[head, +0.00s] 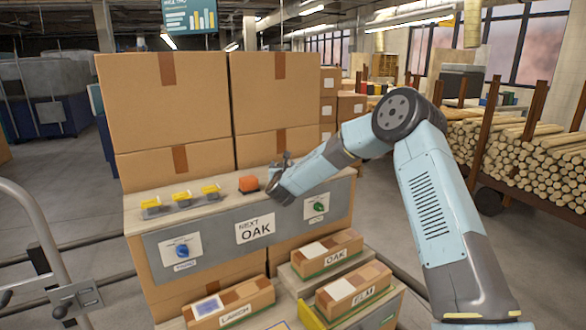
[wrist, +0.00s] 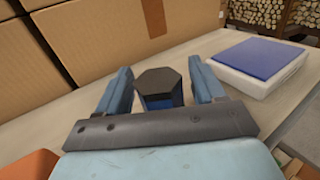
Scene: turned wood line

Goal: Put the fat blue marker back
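The fat blue marker (wrist: 162,100) has a dark six-sided top and a blue body below it. In the wrist view it stands between the two fingers of my gripper (wrist: 162,85). Narrow gaps seem to show on both sides of its body, so the fingers look open around it. Its lower part is hidden behind the gripper. In the head view my gripper (head: 280,172) is low over the right part of the bench top (head: 165,219), and the marker is too small to make out surely.
An orange block (head: 249,184) is just left of my gripper. Several yellow-topped pieces (head: 182,198) stand further left. Tall cardboard boxes (head: 273,95) rise behind. A white block with a blue top (wrist: 258,62) lies to the right in the wrist view. Labelled cartons (head: 327,254) sit below in front.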

